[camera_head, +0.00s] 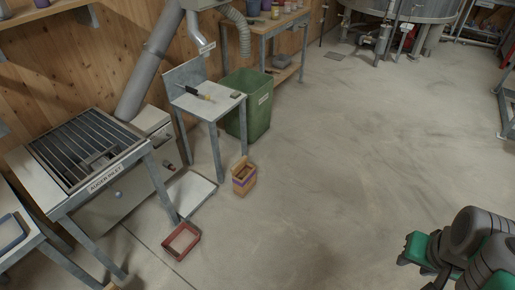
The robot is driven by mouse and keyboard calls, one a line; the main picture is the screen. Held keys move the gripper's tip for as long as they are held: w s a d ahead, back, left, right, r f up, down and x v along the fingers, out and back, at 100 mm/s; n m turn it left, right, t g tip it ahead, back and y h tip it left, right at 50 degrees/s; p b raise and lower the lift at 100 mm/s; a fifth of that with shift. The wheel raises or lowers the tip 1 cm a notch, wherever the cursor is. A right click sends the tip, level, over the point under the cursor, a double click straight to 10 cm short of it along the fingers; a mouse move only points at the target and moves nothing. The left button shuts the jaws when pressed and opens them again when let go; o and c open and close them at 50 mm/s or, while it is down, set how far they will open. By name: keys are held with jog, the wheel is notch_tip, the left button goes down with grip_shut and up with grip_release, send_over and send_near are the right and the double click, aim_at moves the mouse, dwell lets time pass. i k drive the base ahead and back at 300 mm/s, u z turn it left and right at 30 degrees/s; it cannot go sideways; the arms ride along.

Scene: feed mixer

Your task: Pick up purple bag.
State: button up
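I cannot make out gripper fingers there, and nothing touches the bag.
A red open box (181,241) and a flat pale tray (190,193) lie left of the bag. The small metal table (208,103), green bin (247,105) and grated auger inlet (88,150) stand along the wall. The floor (370,150) at centre and right is clear.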

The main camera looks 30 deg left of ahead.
aim_at(243, 173)
jog(key=u, duration=0.35)
jog(key=i, duration=1)
jog(key=u, duration=1.7)
jog(key=i, duration=0.9)
jog(key=u, duration=1)
jog(key=i, duration=0.3)
jog(key=u, duration=0.1)
